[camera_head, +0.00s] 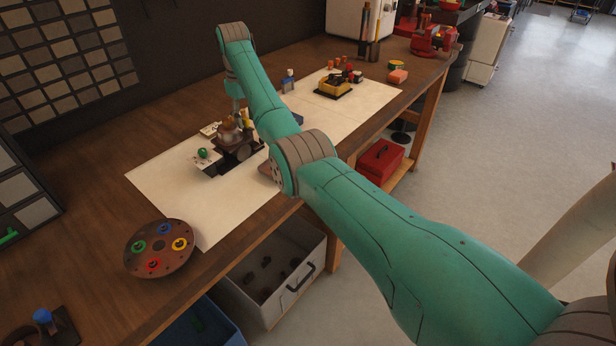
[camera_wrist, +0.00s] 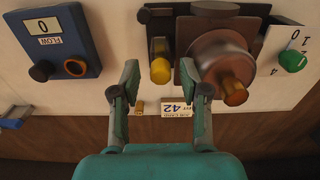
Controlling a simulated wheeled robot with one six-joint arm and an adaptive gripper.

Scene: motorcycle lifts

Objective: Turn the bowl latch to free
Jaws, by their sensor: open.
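A brown round bowl (camera_wrist: 222,60) with an amber knob (camera_wrist: 235,91) sits on a dark mount in the wrist view. Left of it is a yellow knob (camera_wrist: 160,70) on a dark bracket. I cannot tell for certain which of these is the bowl latch. My gripper (camera_wrist: 159,78) is open and empty, its fingertips on either side of the yellow knob in the picture; no contact shows, and the depth between them is unclear. In the head view the bowl fixture (camera_head: 232,138) stands on the pale mat, and my arm hides part of it.
A white plate with a green knob (camera_wrist: 292,61) is right of the bowl. A blue box marked FLOW (camera_wrist: 58,38) is at left. A small "42" tag (camera_wrist: 178,108) lies in front. A round tray of colored rings (camera_head: 160,250) is on the bench; pale mat (camera_head: 185,205) lies bare nearby.

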